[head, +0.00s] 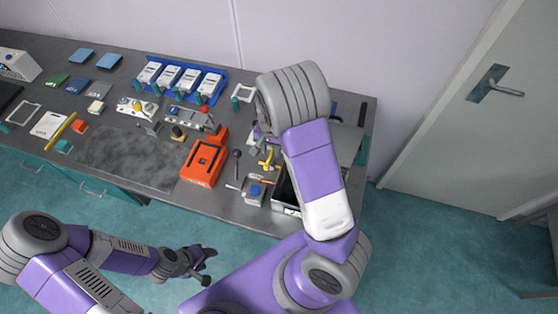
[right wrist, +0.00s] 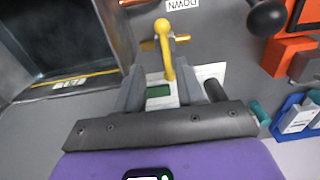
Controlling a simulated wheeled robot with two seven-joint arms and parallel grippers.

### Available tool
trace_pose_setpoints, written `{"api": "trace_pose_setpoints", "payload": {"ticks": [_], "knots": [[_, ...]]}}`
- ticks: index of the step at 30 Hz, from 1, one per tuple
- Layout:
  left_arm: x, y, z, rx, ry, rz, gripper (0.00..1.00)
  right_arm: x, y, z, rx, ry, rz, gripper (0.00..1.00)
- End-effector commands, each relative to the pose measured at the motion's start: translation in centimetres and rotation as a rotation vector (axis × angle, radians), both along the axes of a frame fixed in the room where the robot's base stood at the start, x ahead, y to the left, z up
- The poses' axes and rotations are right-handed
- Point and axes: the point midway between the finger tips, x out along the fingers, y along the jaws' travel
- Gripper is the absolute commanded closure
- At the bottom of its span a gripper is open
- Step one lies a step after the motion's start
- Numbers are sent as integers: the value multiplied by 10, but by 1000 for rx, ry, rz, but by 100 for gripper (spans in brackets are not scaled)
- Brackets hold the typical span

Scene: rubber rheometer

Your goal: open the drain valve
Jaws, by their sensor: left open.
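The drain valve has a yellow lever handle (right wrist: 164,48) on a brass stem, seen in the right wrist view. In the head view the yellow valve (head: 267,160) stands on the bench beside my right arm. My right gripper (right wrist: 160,66) is open, its two fingers apart on either side of the lever's near end; I cannot tell whether they touch it. In the head view my right arm hides this gripper. My left gripper (head: 207,265) is open and empty, in front of the bench over the floor.
A dark open tray (right wrist: 65,40) lies beside the valve. A black knob (right wrist: 267,17) and an orange holder (head: 203,160) are on its other side. A box with a green display (right wrist: 160,91) lies between my fingers in view. The grey bench (head: 130,158) has a bare patch.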

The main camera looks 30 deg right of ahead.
Motion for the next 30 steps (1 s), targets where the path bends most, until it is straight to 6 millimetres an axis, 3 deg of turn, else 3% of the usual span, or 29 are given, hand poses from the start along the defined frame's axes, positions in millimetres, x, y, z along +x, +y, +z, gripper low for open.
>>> {"api": "trace_pose_setpoints", "payload": {"ticks": [12,24,30], "knots": [[3,0,-8,0,-5,0,49,-1,-3,-62,-2,2,-5,62],[3,0,-9,0,-6,0,49,0,-3,-71,-1,-1,-5,62],[3,0,-9,0,-6,0,49,0,-3,-71,-1,0,-5,91]]}}
